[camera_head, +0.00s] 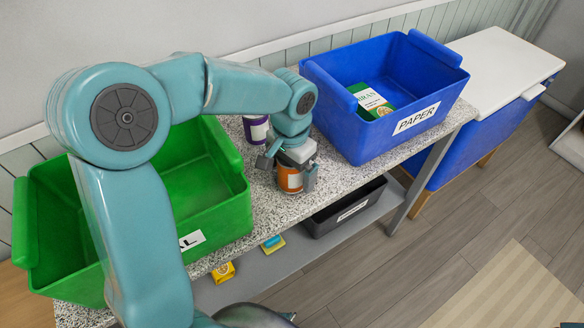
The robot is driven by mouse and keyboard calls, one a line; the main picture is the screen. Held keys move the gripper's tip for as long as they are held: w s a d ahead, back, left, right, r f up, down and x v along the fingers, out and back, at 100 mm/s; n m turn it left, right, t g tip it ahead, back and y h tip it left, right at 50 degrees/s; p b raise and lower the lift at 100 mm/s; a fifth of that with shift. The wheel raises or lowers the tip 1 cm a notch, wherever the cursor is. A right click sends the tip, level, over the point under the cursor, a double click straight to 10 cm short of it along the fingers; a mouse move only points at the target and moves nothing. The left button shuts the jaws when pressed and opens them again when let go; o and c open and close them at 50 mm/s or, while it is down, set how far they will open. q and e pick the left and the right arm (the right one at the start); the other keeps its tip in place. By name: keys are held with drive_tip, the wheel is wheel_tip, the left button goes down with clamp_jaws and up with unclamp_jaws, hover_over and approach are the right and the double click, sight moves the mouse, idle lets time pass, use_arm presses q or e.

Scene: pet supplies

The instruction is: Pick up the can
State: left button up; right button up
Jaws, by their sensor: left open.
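An orange can (289,180) with a pale band stands on the speckled grey counter, between the green bin and the blue bin. My left gripper (287,178) points down over it, with its open fingers on either side of the can. The gripper's palm hides the can's top. Whether the fingers touch the can, I cannot tell. My right gripper is not in view.
A purple can (256,129) stands just behind the gripper. A green bin (240,190) is on the left and a blue PAPER bin (345,146) holding a green box (373,101) is on the right. A black tray (345,212) and small boxes (222,272) are on the lower shelf.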

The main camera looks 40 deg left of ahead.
use_arm(q)
drive_tip(key=shift+s+r, duration=0.1)
drive_tip(key=c, duration=1.1)
wheel_tip(320, 180, up, 19)
drive_tip(key=p, duration=0.2)
drive_tip(key=s+a+r+p, duration=0.4)
drive_tip(key=s+a+r, duration=0.3)
drive_tip(key=s, duration=0.1)
drive_tip(key=s+a+b, duration=0.1)
drive_tip(key=s+a, duration=0.1)
drive_tip(key=s, duration=0.1)
drive_tip(key=s+a+f+b, duration=0.1)
drive_tip(key=s+a, duration=0.2)
drive_tip(key=s, duration=0.1)
drive_tip(key=s+a+f+b, duration=0.1)
drive_tip(key=s+a+b, duration=0.1)
drive_tip(key=s, duration=0.1)
drive_tip(key=shift+s+a+f, duration=0.2)
drive_tip(key=shift+a+f, duration=0.05)
drive_tip(key=shift+a, duration=0.1)
drive_tip(key=shift+f, duration=0.1)
